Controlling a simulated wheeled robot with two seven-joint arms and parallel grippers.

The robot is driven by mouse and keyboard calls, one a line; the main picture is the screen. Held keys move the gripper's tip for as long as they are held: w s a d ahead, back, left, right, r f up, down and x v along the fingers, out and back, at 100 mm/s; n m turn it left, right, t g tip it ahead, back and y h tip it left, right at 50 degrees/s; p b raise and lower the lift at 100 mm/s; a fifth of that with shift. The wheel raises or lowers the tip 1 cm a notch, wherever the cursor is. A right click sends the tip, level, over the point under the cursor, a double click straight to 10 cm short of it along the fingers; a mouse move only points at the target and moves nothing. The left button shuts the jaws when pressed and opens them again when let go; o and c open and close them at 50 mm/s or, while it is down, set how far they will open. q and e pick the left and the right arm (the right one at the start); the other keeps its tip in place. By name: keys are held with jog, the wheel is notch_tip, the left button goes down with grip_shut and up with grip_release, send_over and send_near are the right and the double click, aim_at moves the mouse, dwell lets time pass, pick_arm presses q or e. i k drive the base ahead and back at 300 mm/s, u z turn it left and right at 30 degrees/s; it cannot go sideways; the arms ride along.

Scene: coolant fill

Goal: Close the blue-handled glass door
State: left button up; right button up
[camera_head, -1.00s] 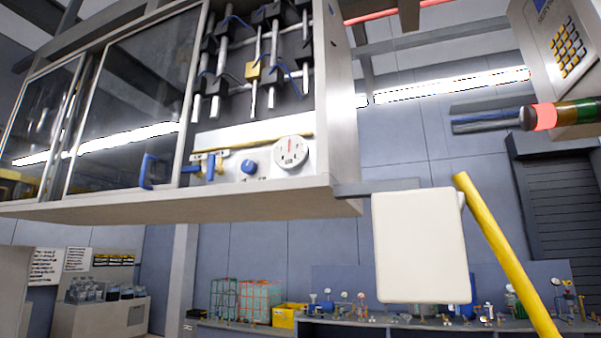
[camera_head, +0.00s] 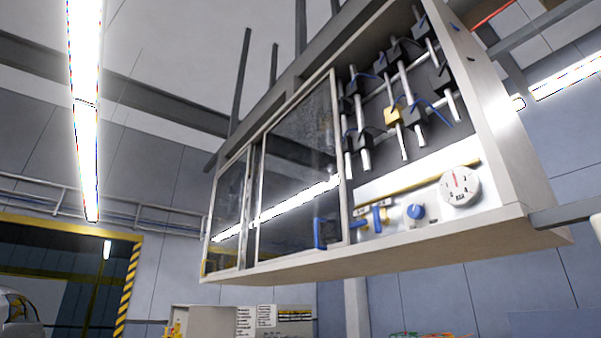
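The glass door (camera_head: 295,150) with a dark pane and metal frame is on the left part of the wall cabinet (camera_head: 400,262). Its blue handle (camera_head: 319,234) is at the lower right of the pane, near the frame edge. To the right of the door the cabinet front is uncovered and shows pipes, a blue valve (camera_head: 376,217), a blue knob (camera_head: 415,212) and a round white gauge (camera_head: 460,187). A second glass pane (camera_head: 226,212) is further left. Neither of my grippers is in view.
A grey beam (camera_head: 560,215) meets the cabinet's lower right. A yellow-and-black striped doorway frame (camera_head: 129,285) stands at left. Below the cabinet are a pale cupboard (camera_head: 205,320) and posted notices (camera_head: 265,315). The space just under the cabinet looks clear.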

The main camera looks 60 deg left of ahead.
aim_at(346, 238)
jog(key=k, duration=0.7)
jog(key=u, duration=2.1)
jog(key=i, duration=0.5)
jog(key=u, duration=0.9)
jog(key=i, duration=1.95)
jog(key=z, duration=0.55)
